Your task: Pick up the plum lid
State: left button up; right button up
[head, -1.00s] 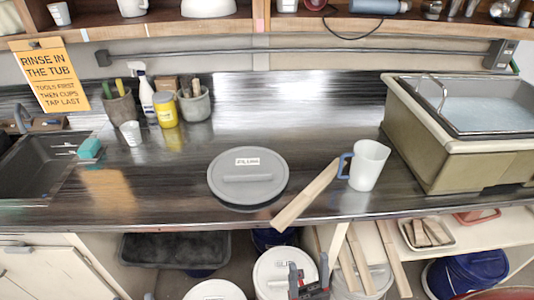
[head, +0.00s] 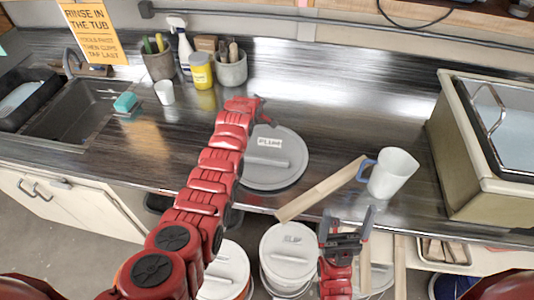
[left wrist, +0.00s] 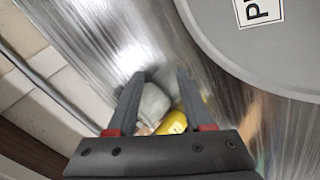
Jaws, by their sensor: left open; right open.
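The plum lid (head: 277,170) is a round grey lid with a raised bar handle and a white label reading PLUM. It lies on the dark counter, and part of it also shows at the upper right of the left wrist view (left wrist: 245,50). My left arm reaches over the counter, and its gripper (head: 264,112) is at the lid's far left edge, partly hidden by the arm. In the left wrist view the left gripper (left wrist: 158,85) has its fingers apart with nothing between them. My right gripper (head: 347,222) is open and empty, low in front of the counter's edge.
A tub (head: 470,130) is at the right. Pots, a yellow jar (head: 201,71) and a sink (head: 75,110) are at the left. White-lidded buckets (head: 288,250) stand below.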

pick_arm(q)
jog(key=s+d+r+n+g+y, duration=0.1)
jog(key=s+r+n+g, duration=0.1)
jog(key=s+r+g, duration=0.45)
jog(key=s+d+r+n+g+y, duration=0.1)
jog(key=s+r+n+g, duration=0.25)
jog(key=s, duration=0.65)
jog(key=b, duration=1)
send_over(264, 158)
jog(key=shift+m, duration=0.35)
jog(key=f, duration=0.8)
jog(key=shift+w+d+f, duration=0.1)
jog(key=shift+d+f, duration=0.1)
jog(key=shift+f, duration=0.2)
jog(key=shift+a+f, duration=0.1)
jog(key=shift+f, duration=0.25)
jog(key=shift+w+f+p, duration=0.1)
jog(key=shift+f+p, duration=0.15)
jog(key=shift+p, duration=0.05)
jog(key=shift+f, duration=0.6)
jog(key=shift+f+p, duration=0.45)
jog(key=shift+p, duration=0.2)
jog(key=f+p, duration=0.1)
jog(key=f, duration=0.2)
jog(key=shift+s+p, duration=0.3)
jog(key=shift+p, duration=0.05)
jog(key=shift+f, duration=0.6)
jog(key=shift+f, duration=0.25)
grip_shut()
